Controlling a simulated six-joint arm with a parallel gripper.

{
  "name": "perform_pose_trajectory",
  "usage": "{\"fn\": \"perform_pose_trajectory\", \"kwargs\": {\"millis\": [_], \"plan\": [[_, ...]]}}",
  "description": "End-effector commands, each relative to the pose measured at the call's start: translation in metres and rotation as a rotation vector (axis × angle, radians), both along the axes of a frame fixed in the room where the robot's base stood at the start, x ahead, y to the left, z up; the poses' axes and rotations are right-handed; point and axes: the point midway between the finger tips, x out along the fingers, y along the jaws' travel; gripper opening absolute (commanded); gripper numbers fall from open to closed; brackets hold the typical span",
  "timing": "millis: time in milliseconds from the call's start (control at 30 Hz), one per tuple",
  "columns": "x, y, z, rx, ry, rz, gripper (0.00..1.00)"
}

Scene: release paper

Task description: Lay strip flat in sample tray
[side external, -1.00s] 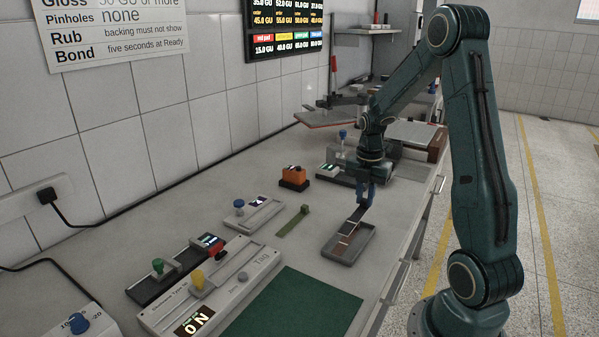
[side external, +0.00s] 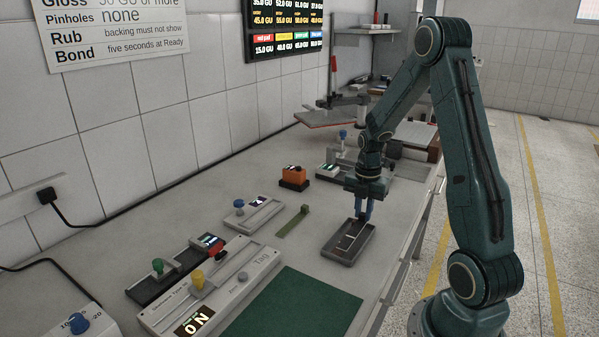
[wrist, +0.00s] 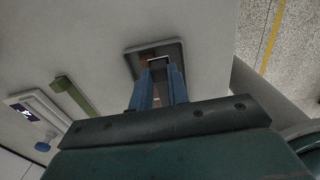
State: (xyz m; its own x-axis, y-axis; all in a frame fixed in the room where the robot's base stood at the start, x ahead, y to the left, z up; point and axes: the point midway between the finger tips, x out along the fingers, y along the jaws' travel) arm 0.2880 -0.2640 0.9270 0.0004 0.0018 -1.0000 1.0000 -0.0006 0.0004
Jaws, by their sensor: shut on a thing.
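The sample tray (side external: 337,259) is a shallow dark grey rectangular tray on the bench. It also shows in the wrist view (wrist: 181,50). The strip (side external: 346,239), dark with a paler part, lies within the tray's outline; whether it is fully flat I cannot tell. My gripper (side external: 361,218) points down over the tray's far end, its blue fingers shut on the dark end of the strip. In the wrist view my gripper (wrist: 158,72) has the strip (wrist: 157,66) between its fingertips, which hide part of it.
A green strip-like tool (side external: 293,221) lies left of the tray. An orange block (side external: 294,177) and a grey gauge with a blue knob (side external: 252,215) stand further left. A green mat (side external: 295,304) lies in front. The bench edge is close on the tray's right.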

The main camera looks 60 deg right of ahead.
Motion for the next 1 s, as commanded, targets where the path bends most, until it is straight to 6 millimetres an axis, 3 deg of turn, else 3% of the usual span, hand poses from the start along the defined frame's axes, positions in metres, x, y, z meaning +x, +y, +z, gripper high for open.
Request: {"fn": "perform_pose_trajectory", "kwargs": {"millis": [200, 233, 300, 333, 767, 1000], "plan": [[0.000, 0.000, -0.005, 0.001, 0.001, 0.000, 0.00], [0.000, 0.000, -0.004, 0.000, 0.000, 0.000, 0.23], [0.000, 0.000, -0.004, 0.000, 0.000, 0.000, 0.37], [0.000, 0.000, -0.004, 0.000, 0.000, 0.000, 0.39], [0.000, 0.000, -0.001, -0.001, -0.001, 0.000, 0.39], [0.001, -0.001, 0.019, -0.002, -0.002, 0.000, 0.39]]}}
